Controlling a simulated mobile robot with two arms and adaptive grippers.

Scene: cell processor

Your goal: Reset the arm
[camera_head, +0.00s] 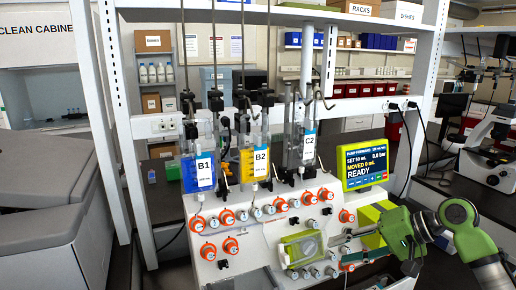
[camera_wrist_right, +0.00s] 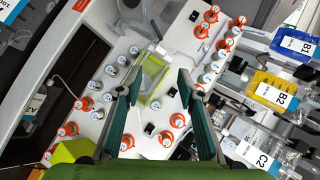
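My right gripper (camera_head: 340,247) reaches in from the right over the sloped white panel of the cell processor (camera_head: 250,245). In the right wrist view its two dark teal fingers (camera_wrist_right: 159,75) stand apart with a clear gap, and nothing is held. Beyond the gap lies a lime-framed clear device (camera_wrist_right: 150,77) on the panel; it also shows in the head view (camera_head: 300,248), just left of the fingertips. I cannot tell whether a finger touches the panel. My left gripper is in neither view.
Orange-collared knobs (camera_head: 326,194) crowd the panel. Behind it hang the bags B1 (camera_head: 204,171), B2 (camera_head: 261,162) and C2 (camera_head: 309,147). A lime display reading READY (camera_head: 364,165) and a lime block (camera_head: 372,215) stand close to my right arm. A microscope (camera_head: 487,150) is at far right.

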